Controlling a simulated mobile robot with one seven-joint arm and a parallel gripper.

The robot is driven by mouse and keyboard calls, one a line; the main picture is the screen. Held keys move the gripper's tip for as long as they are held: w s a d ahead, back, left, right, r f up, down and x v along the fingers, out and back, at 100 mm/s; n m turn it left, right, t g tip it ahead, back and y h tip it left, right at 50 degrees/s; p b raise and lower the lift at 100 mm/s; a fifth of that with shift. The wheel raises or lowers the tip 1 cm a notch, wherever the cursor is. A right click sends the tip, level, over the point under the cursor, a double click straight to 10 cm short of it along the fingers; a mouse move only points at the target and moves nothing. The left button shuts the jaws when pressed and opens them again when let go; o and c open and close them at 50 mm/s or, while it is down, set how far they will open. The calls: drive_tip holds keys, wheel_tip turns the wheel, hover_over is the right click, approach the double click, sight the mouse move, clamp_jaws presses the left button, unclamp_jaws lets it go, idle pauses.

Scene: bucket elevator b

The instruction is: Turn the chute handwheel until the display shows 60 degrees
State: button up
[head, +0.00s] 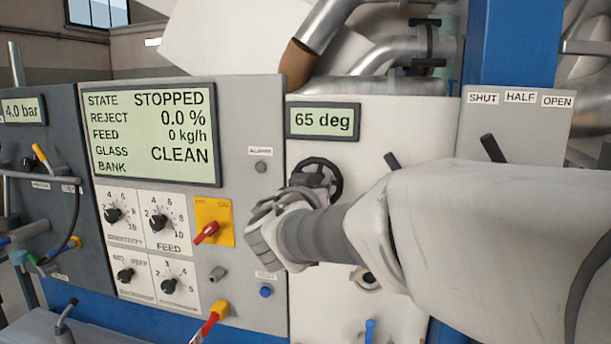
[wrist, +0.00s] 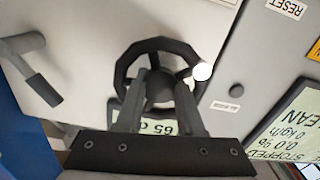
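The black chute handwheel (head: 334,172) is on the pale panel, partly hidden by my arm in the head view. In the wrist view the handwheel (wrist: 122,72) shows its rim, hub and a pale round knob (wrist: 202,71) at its right. The display (head: 321,121) above the wheel reads 65 deg. It also shows, turned over and partly covered, in the wrist view (wrist: 122,116). My gripper (wrist: 162,82) is in front of the wheel, its two fingers apart on either side of the hub. Whether they touch the wheel I cannot tell. My arm hides the fingers in the head view.
A lever (head: 492,148) under SHUT, HALF and OPEN labels stands to the right. A large status screen (head: 152,132) reads STOPPED. A red-handled switch (head: 207,232) on a yellow plate and several black knobs are left of my arm.

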drive_tip(key=shift+w+d, duration=0.15)
drive_tip(key=shift+w, duration=0.35)
clamp_jaws()
drive_tip(key=shift+f+b, duration=0.15)
drive_tip(key=shift+b, duration=0.55)
